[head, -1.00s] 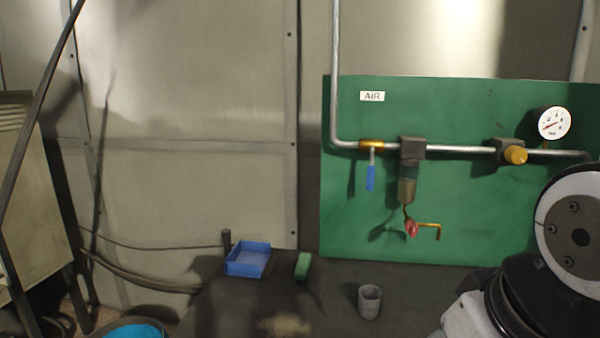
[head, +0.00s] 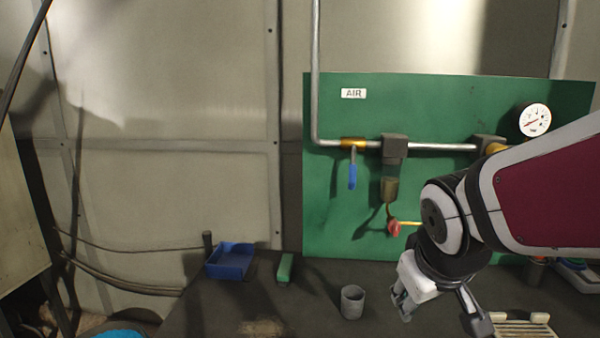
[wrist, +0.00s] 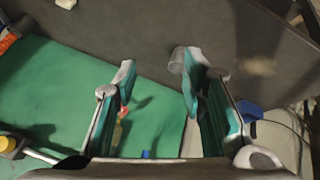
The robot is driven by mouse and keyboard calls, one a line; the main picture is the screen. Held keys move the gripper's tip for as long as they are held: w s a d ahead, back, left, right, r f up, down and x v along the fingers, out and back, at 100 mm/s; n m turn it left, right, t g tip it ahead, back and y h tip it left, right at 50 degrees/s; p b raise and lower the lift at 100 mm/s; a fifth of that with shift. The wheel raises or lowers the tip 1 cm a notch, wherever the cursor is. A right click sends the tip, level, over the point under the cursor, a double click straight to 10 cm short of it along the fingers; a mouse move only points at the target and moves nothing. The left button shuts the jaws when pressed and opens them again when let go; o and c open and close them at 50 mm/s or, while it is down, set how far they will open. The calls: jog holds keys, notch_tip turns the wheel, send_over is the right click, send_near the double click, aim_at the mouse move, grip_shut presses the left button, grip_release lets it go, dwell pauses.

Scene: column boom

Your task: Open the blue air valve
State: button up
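The blue valve handle (head: 352,175) hangs straight down from a brass valve body (head: 354,143) on the horizontal air pipe, across the pipe's line. A small blue patch at the bottom edge of the wrist view, probably the handle (wrist: 146,154), shows between the fingers, mostly cut off by my gripper's base. My gripper (wrist: 160,72) is open with nothing between its fingers. In the head view my gripper (head: 438,312) is low and right of the handle, in front of the bench, well apart from the valve.
A grey filter (head: 394,147) with a red drain handle (head: 394,228) sits right of the valve on the green panel (head: 450,105). A pressure gauge (head: 534,120) is farther right. A grey cup (head: 352,302), green block (head: 285,268) and blue tray (head: 230,262) stand on the bench.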

jog(key=w+a+f+n+t+y, duration=0.1)
jog(key=w+f, duration=0.2)
jog(key=w, duration=0.3)
jog(key=w+f+n+t+y, duration=0.1)
jog(key=w+f, duration=0.2)
jog(key=w, duration=0.3)
jog(key=m+t+y, duration=0.1)
jog(key=t+y, duration=0.4)
jog(key=t, duration=0.4)
send_near(354, 174)
jog(key=b+x, duration=0.1)
jog(key=x, duration=1)
jog(key=shift+d, duration=0.1)
grip_shut()
